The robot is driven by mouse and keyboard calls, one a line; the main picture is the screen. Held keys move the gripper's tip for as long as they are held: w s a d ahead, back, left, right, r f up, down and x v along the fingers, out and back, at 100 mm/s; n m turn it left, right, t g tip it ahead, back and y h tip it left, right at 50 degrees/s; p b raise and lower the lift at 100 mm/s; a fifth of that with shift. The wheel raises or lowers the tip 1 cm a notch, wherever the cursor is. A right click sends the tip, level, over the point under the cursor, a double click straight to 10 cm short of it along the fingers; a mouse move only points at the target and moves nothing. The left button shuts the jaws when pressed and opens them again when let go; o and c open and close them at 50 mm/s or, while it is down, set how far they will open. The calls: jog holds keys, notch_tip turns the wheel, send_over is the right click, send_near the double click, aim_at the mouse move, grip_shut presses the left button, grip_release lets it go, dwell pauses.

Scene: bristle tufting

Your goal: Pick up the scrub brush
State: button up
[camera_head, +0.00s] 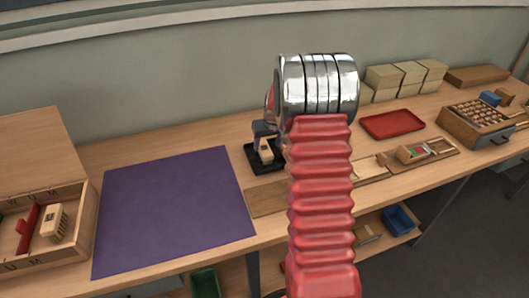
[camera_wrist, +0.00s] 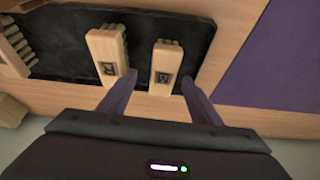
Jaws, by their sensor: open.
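The right block (camera_wrist: 167,62) carries an M. I cannot tell which one is the scrub brush. My gripper (camera_wrist: 158,76) is open; its purple-grey fingers point at the tray, with the M block roughly between and beyond their tips. In the head view my gripper (camera_head: 264,132) is over the black tray (camera_head: 275,168), partly hidden by my arm, above a pale block (camera_head: 266,151).
A purple mat (camera_head: 170,208) lies left of the tray. An open wooden box (camera_head: 85,236) at far left holds a bristled brush (camera_head: 54,223) and a red piece (camera_head: 27,228). A red tray (camera_head: 392,124) and stacked blocks (camera_head: 382,76) stand on the right.

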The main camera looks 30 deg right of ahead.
aim_at(265, 148)
jog(key=shift+a+x, duration=0.15)
jog(key=shift+x, duration=1.15)
jog(key=shift+a+x, duration=0.1)
jog(key=shift+x, duration=1.2)
jog(key=shift+f, duration=0.2)
jog(key=c, duration=1.2)
